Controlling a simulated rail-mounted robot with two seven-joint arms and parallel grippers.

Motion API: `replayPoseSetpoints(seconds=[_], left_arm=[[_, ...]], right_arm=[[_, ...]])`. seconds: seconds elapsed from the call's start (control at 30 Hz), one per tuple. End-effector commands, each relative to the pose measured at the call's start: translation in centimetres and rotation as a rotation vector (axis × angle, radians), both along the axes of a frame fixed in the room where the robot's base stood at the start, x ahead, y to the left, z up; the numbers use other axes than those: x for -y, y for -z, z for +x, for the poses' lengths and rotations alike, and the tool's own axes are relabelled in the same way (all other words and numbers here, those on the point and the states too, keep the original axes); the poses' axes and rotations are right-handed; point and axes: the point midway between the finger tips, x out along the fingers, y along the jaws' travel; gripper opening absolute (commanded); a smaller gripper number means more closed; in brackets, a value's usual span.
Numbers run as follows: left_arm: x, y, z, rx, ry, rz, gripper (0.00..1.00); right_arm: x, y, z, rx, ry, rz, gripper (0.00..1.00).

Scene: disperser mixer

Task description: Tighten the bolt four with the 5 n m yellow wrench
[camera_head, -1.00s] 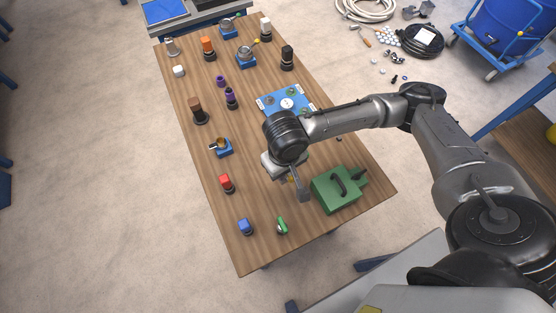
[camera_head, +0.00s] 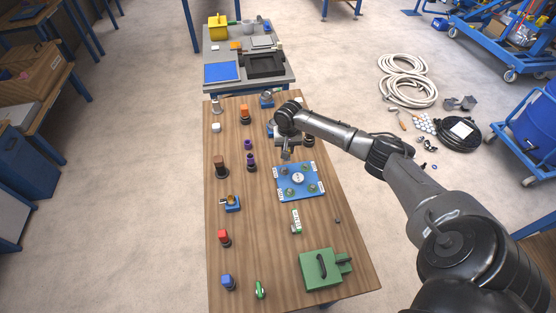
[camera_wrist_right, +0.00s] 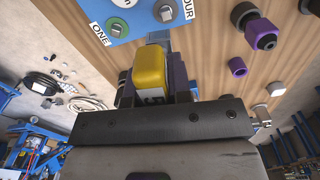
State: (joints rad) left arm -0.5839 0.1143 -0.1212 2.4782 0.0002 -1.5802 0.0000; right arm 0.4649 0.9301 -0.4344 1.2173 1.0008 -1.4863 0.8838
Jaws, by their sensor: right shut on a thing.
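My right gripper (camera_head: 287,154) is over the wooden table just beyond the far edge of the blue bolt plate (camera_head: 309,189). In the wrist view my right gripper (camera_wrist_right: 155,95) is shut on the yellow wrench (camera_wrist_right: 151,66), whose yellow block end sticks up between the fingers. The rest of the wrench is mostly hidden. The blue plate (camera_wrist_right: 128,22) also shows at the top of the wrist view, with a bolt (camera_wrist_right: 165,12) near the label FOUR (camera_wrist_right: 190,8) and a label ONE. The wrench appears apart from the bolts. My left gripper is out of view.
Purple parts (camera_head: 250,160), a brown-topped tool (camera_head: 220,167), a red block (camera_head: 224,238) and a blue block (camera_head: 228,282) stand along the left side. A green box (camera_head: 320,269) and a green-white piece (camera_head: 296,221) are nearer. The table's middle strip is fairly clear.

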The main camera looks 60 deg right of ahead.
Motion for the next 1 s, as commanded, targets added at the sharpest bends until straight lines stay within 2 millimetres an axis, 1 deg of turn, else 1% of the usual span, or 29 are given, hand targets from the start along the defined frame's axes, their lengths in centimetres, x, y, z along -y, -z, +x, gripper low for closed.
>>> replayPoseSetpoints(seconds=[0.07, 0.23, 0.67, 0.77, 0.93, 1.0], left_arm=[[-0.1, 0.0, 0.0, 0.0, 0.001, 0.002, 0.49], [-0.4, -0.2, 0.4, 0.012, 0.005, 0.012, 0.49], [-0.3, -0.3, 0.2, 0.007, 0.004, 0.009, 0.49], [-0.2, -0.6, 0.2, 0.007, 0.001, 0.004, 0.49], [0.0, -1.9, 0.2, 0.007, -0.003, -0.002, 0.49], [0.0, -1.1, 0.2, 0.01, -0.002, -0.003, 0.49]], right_arm=[[0.0, -0.2, 0.5, 0.004, -0.053, 0.002, 0.0], [0.0, -0.1, 0.6, 0.002, -0.126, 0.001, 0.0], [0.0, -0.2, 0.6, 0.002, -0.144, 0.001, 0.0], [0.0, -0.3, 0.6, 0.002, -0.143, 0.001, 0.0], [-0.1, -0.6, 0.6, 0.001, -0.143, 0.002, 0.0], [-0.1, 0.7, 0.6, 0.001, -0.144, 0.002, 0.0]])
